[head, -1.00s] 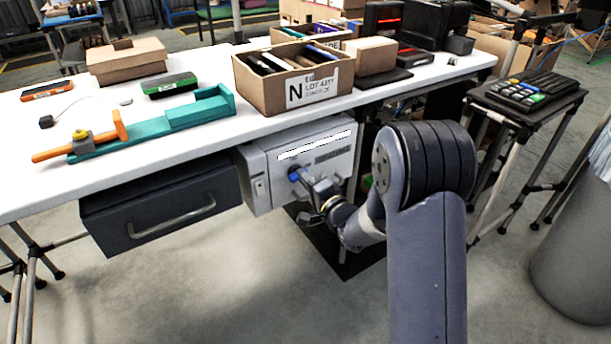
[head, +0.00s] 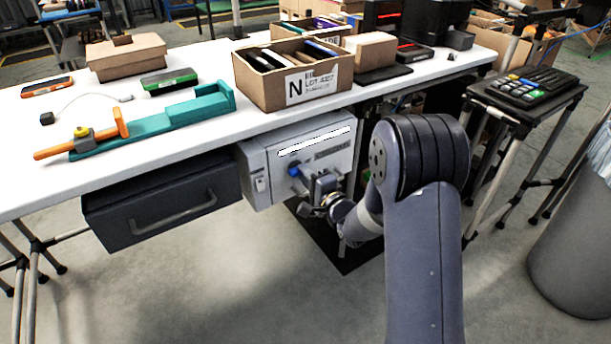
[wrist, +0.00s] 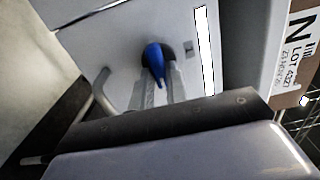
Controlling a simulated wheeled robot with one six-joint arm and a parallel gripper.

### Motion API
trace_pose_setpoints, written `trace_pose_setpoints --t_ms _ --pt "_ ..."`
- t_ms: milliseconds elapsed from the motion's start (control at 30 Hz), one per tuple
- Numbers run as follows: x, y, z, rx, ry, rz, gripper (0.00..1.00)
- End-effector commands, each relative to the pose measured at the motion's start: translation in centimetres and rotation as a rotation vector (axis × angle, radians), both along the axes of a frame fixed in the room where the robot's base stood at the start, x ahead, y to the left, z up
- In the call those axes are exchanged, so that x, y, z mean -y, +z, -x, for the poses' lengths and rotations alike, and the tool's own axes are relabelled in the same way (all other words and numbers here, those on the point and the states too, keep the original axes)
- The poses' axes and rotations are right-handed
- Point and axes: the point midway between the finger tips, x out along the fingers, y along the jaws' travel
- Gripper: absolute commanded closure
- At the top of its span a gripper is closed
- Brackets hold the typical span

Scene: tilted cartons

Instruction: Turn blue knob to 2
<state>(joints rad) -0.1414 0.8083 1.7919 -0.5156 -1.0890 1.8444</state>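The blue knob (head: 294,169) is on the front of a light grey box-shaped unit (head: 333,160) under the table. In the wrist view the blue knob (wrist: 154,62) shows its handle pointing down toward my gripper, in front of a dark round base. My gripper (head: 303,185) is just in front of the panel, close to the knob, at its lower right in the head view. In the wrist view my gripper (wrist: 162,82) has its two pale fingers apart, with the handle's tip showing between them. I see no clear contact. Dial numbers are not readable.
A dark drawer (head: 165,205) with a bar handle hangs left of the unit. The white tabletop (head: 225,128) above holds a cardboard box (head: 262,98) of thin items and a teal-and-orange fixture (head: 150,127). A small stand (head: 530,100) with a keypad is at right.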

Motion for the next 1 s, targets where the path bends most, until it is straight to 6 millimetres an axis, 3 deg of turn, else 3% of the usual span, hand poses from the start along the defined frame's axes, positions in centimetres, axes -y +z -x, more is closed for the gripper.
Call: trace_pose_setpoints --t_ms 233,567,1000 --pt "0.0 0.0 0.0 0.0 0.0 0.001 0.64" --pt "0.3 0.0 0.4 0.0 0.0 0.001 0.64" --pt "4.7 0.1 6.8 -0.002 -0.003 0.001 0.64"
